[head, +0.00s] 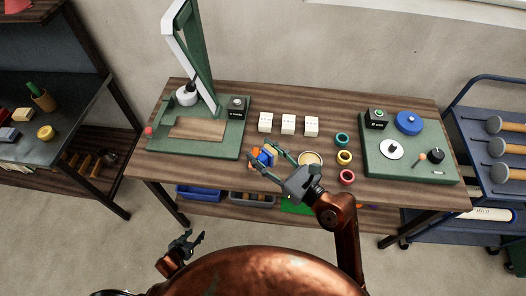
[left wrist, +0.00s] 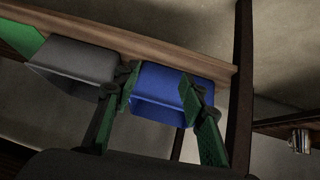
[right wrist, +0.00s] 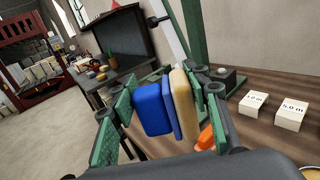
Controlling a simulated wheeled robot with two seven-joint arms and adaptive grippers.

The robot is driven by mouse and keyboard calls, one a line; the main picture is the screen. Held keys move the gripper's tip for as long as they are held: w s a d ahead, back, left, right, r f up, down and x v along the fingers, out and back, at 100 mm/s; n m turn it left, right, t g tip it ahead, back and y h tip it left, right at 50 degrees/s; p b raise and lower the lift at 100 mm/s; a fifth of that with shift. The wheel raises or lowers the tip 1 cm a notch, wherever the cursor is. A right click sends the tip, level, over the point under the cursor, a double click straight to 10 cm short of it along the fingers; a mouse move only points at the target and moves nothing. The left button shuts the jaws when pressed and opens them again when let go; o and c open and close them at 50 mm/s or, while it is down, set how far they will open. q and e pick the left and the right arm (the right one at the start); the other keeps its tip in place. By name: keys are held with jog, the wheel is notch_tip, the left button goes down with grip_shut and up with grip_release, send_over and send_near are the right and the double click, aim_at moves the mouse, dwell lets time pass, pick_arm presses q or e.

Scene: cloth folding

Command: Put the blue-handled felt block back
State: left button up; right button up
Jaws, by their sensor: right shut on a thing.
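The blue-handled felt block shows in the right wrist view as a blue handle (right wrist: 153,109), a thin blue plate and a tan felt layer. It is between the fingers of my right gripper (right wrist: 163,112), which is shut on it. In the head view the block (head: 268,156) and my right gripper (head: 272,163) are over the table's front part, right of the green lamp base. My left gripper (head: 188,244) is empty, low in front of the table. Its fingers (left wrist: 160,115) are spread apart in the left wrist view. The block's underside is hidden.
An orange thing (right wrist: 205,137) shows just behind the felt block. Three white labelled blocks (head: 288,124), coloured rings (head: 344,157) and a round tan-topped thing (head: 310,159) are nearby on the table (head: 300,95). A blue bin (left wrist: 165,95) and a grey bin (left wrist: 75,70) are below.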

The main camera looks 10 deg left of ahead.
pick_arm(q)
jog(key=s+a+f+g+y, duration=0.1)
jog(key=s+f+g, duration=0.1)
jog(key=s+f, duration=0.6)
jog(key=s+a+f+g+y, duration=0.1)
jog(key=s+a+f+g, duration=0.1)
jog(key=s+f, duration=0.55)
jog(key=s+d+f+g, duration=0.2)
jog(key=s+d+f, duration=0.1)
jog(key=s, duration=0.8)
jog(key=s+d+f+m+g, duration=0.1)
jog(key=s+d+f+g, duration=0.1)
jog(key=s, duration=0.9)
jog(key=shift+s+d+f+h, duration=0.3)
jog(key=shift+d+f, duration=0.15)
jog(key=shift+d, duration=0.05)
pick_arm(e)
jog(key=s+d+f+m+t+h, duration=0.2)
jog(key=d+f+m+h, duration=0.1)
jog(key=d, duration=0.6)
jog(key=s+d+f+m+t+h, duration=0.2)
jog(key=s+d+f+m+h, duration=0.1)
jog(key=d+f+h, duration=0.3)
jog(key=s+d+f+m+t+h, duration=0.2)
jog(key=d+f+m+h, duration=0.2)
jog(key=d, duration=0.7)
jog(key=shift+s+d+f+t+h, duration=0.25)
jog(key=shift+d+f+t+h, duration=0.05)
jog(key=shift+f+h, duration=0.2)
